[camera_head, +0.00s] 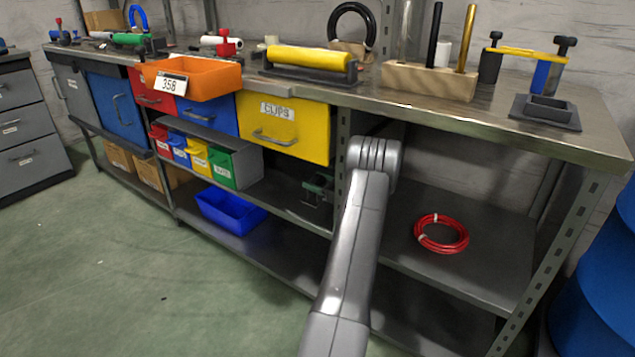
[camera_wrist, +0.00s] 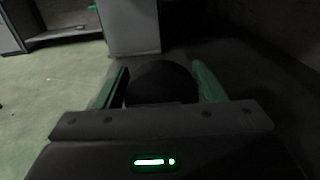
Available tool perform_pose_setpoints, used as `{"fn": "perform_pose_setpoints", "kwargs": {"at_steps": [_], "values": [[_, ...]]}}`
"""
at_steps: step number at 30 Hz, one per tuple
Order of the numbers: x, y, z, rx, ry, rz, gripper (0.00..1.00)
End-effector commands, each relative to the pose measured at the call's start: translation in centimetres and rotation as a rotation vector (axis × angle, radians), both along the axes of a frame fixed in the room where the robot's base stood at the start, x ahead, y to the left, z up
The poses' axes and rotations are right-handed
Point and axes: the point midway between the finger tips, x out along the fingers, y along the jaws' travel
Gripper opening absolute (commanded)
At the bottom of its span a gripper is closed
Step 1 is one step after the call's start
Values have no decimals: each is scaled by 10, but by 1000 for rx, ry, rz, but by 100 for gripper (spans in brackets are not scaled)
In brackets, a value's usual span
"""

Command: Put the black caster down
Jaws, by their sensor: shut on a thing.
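In the wrist view, the black caster (camera_wrist: 160,82) shows as a dark rounded shape between the two green fingers of my gripper (camera_wrist: 159,70). The gripper is shut on it. The caster's lower part is hidden by the gripper body, and the dim light hides its detail. The caster cannot be made out there.
The worktop (camera_head: 480,125) carries a wooden block (camera_head: 428,81) with rods, an orange bin (camera_head: 192,77) and a yellow roller (camera_head: 308,58). The right shelf (camera_head: 480,270) holds a red cable coil (camera_head: 441,233) with bare space around it. A blue tray (camera_head: 229,210) sits on the lower left shelf.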

Motion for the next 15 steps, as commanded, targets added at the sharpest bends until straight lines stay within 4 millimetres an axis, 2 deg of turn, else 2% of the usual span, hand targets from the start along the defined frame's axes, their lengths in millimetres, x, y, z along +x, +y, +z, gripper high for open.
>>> {"fn": "perform_pose_setpoints", "kwargs": {"at_steps": [1,3,4,15], "values": [[0,0,0,0,0,0,69],[0,0,0,0,0,0,83],[0,0,0,0,0,0,85],[-2,-4,4,0,0,-2,85]]}}
